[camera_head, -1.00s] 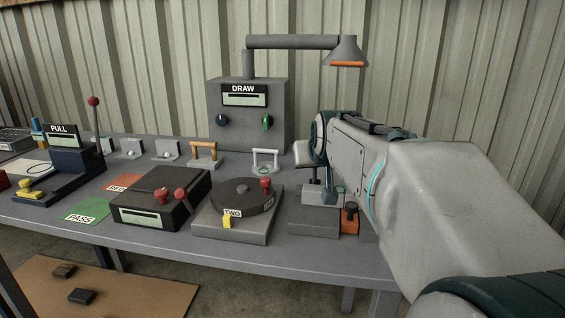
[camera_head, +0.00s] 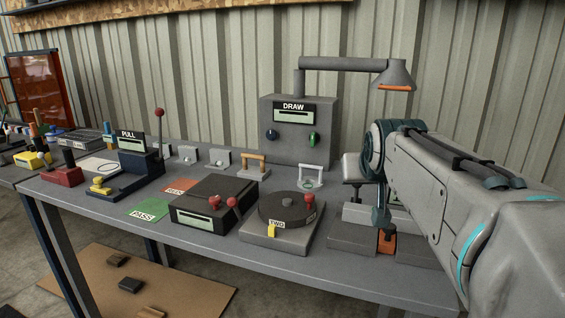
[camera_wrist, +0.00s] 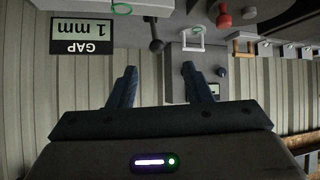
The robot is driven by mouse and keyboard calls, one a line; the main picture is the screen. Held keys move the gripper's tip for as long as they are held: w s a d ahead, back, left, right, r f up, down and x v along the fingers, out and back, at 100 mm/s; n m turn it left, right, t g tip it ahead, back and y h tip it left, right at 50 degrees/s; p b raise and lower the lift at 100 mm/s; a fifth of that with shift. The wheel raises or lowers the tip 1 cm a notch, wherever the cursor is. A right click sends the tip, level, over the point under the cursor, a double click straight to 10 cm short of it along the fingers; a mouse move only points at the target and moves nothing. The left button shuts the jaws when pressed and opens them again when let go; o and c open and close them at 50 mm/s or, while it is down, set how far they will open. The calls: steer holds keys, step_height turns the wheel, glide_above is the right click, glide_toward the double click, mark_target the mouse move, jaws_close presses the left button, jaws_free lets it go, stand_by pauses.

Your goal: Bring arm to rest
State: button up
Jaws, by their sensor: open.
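My gripper shows in the wrist view (camera_wrist: 160,88) with its two blue-grey fingers spread wide and nothing between them. In the head view my arm reaches in from the right, over the right end of the grey workbench (camera_head: 330,272). The gripper end points down and away there, partly hidden behind the arm's own links. Below it are grey blocks and an orange part (camera_head: 386,241). I cannot tell from the head view how high the fingers are above them.
The DRAW box (camera_head: 292,145) with a lamp arm (camera_head: 345,64) stands behind, left of my arm. A turntable (camera_head: 287,207) and a black box (camera_head: 205,200) lie further left. A "GAP 1 mm" display (camera_wrist: 84,33) shows in the wrist view. A corrugated wall closes the back.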

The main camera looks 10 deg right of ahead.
steer(key=s+a+f+n+g+y+p, duration=0.1)
steer(key=s+a+f+g+p, duration=0.2)
steer(key=s+a+p, duration=0.2)
steer(key=s+a+f+n+g+y+p, duration=0.1)
steer(key=s+a+f+g+y+p, duration=0.1)
steer(key=s+a+p, duration=0.4)
steer(key=s+f+g+p, duration=0.1)
steer(key=s+g+p, duration=0.1)
steer(key=s+p, duration=0.2)
steer(key=shift+s, duration=1.55)
